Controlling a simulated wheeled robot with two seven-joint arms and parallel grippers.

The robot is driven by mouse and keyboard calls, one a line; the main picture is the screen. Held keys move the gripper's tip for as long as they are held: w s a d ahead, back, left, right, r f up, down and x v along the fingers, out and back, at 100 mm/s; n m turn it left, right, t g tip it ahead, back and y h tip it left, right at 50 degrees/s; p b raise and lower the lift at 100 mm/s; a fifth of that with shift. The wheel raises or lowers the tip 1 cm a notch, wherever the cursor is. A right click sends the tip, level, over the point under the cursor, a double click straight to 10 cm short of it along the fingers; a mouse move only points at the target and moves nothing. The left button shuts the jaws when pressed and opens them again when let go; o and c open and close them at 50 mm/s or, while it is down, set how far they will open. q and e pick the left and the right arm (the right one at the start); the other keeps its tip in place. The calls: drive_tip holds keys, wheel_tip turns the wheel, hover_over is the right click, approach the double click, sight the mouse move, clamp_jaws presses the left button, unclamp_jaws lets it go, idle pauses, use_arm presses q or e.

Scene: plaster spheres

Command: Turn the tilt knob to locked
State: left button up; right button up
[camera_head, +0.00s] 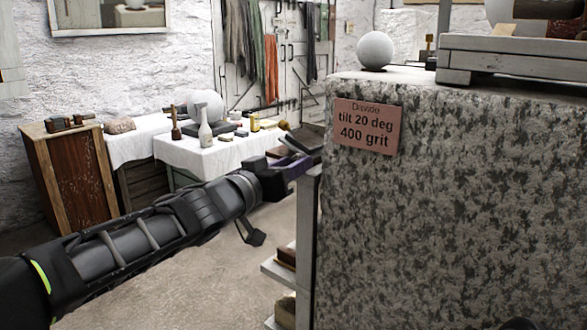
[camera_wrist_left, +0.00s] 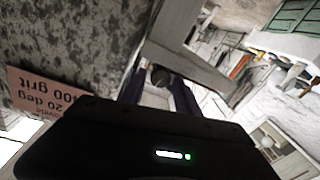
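My left gripper (camera_head: 287,167) reaches in from the left in the head view, its fingertips beside the left edge of the speckled stone block (camera_head: 450,200). In the left wrist view the gripper (camera_wrist_left: 160,92) has its two dark fingers apart. A small dark round thing (camera_wrist_left: 160,76), which may be the tilt knob, shows between or just beyond the fingertips; I cannot tell whether they touch it. No knob is clear in the head view, and its setting cannot be read. My right gripper is not in view.
A pink card (camera_head: 367,126) on the block reads "tilt 20 deg 400 grit". A white sphere (camera_head: 375,50) stands on top. A grey upright post (camera_head: 305,230) and low shelves are at the block's left side. A white-clothed table (camera_head: 215,155) with tools stands behind; the floor between is clear.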

use_arm(q)
drive_tip(key=shift+w+d, duration=0.15)
drive_tip(key=shift+w, duration=0.2)
drive_tip(key=shift+c, duration=0.6)
clamp_jaws()
